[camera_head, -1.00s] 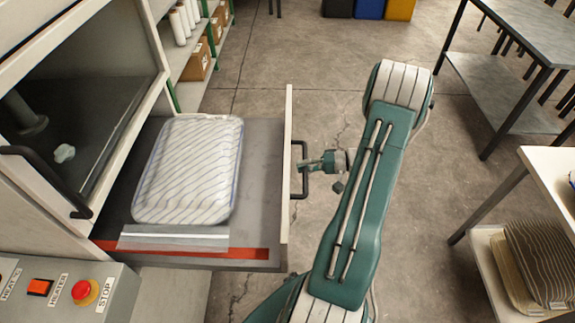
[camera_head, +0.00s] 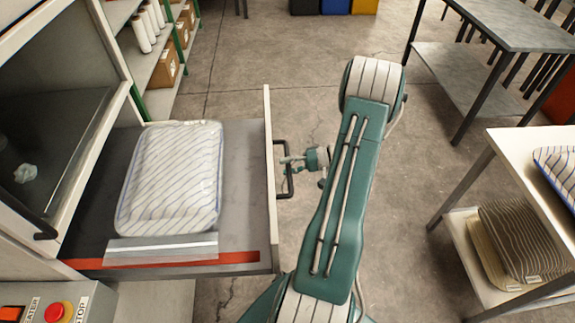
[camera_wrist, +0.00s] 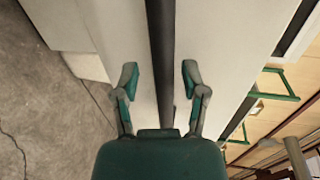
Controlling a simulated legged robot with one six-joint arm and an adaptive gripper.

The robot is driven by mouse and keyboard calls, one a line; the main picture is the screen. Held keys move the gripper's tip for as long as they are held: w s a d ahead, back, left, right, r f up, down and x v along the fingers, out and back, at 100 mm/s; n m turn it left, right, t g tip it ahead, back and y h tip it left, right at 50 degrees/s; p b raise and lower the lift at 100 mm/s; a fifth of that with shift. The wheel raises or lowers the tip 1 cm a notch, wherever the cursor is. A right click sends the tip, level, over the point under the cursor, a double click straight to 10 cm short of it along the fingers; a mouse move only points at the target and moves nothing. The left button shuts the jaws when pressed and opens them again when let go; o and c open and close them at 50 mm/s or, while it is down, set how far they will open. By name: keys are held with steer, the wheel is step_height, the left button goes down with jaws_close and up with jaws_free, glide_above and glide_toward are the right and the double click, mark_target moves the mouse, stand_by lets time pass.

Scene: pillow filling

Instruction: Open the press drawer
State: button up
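The press drawer (camera_head: 240,225) stands pulled out from the press, with a dark bar handle (camera_head: 289,182) on its pale front panel (camera_head: 270,180). A clear-bagged pillow with a striped pattern (camera_head: 170,178) lies in it. My gripper (camera_head: 284,160) is at the handle, outside the front panel. In the wrist view, my gripper's fingers (camera_wrist: 159,75) are spread apart on either side of the dark handle bar (camera_wrist: 160,35), with gaps visible between. Whether any part touches the bar is unclear.
A control panel with a red button (camera_head: 58,311) sits at the lower left. Shelves (camera_head: 145,65) with boxes stand behind the press. A white table (camera_head: 510,160) with striped pillows is at the right, and a grey table (camera_head: 520,25) behind it. Concrete floor lies between.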

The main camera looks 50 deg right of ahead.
steer(key=v, duration=1.2)
stand_by(0.5)
